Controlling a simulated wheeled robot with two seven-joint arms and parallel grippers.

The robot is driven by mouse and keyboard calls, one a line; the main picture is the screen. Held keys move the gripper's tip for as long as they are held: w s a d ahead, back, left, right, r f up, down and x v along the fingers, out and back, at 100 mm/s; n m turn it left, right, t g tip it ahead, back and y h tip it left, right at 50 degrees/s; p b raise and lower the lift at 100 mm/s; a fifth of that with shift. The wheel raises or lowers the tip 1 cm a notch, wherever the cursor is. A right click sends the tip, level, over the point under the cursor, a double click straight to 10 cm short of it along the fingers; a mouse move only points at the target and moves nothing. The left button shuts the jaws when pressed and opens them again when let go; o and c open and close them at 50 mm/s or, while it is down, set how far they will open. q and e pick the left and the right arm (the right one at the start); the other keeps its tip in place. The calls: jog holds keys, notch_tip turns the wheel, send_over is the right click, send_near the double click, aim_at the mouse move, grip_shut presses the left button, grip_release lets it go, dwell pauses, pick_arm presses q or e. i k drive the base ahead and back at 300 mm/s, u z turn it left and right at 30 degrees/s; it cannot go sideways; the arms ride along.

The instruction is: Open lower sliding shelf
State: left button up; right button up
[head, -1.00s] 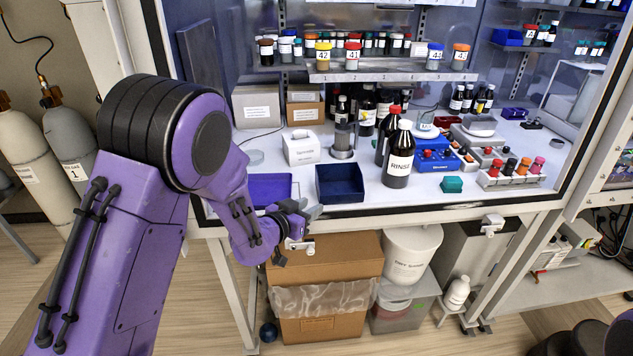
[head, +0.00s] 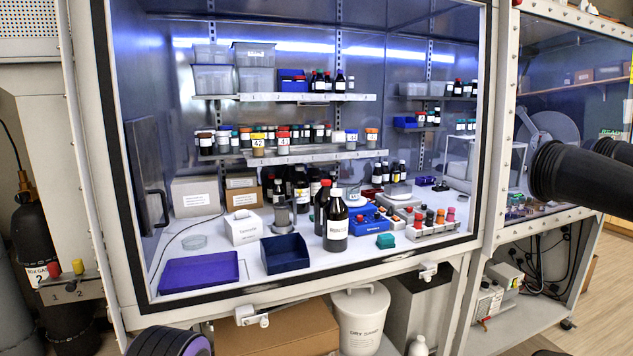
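The lower shelf (head: 320,154) runs across the back of the hooded cabinet in the head view. Its pale front edge carries small number marks. Several small jars stand on it, including a yellow-labelled jar 42 (head: 258,144) and a red-capped jar (head: 283,143) near the edge. A piece of my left arm (head: 168,342) shows at the bottom edge, below the cabinet. Both my grippers are out of view.
The upper shelf (head: 305,97) holds grey bins and dark bottles. On the worktop below stand a blue open bin (head: 285,254), a purple tray (head: 199,272), a white box (head: 243,228) and a tall dark bottle (head: 336,224). The cabinet's dark frame (head: 300,289) borders the opening.

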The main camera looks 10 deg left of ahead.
aim_at(323, 156)
jog(key=u, duration=0.35)
jog(key=i, duration=0.95)
jog(key=z, duration=0.65)
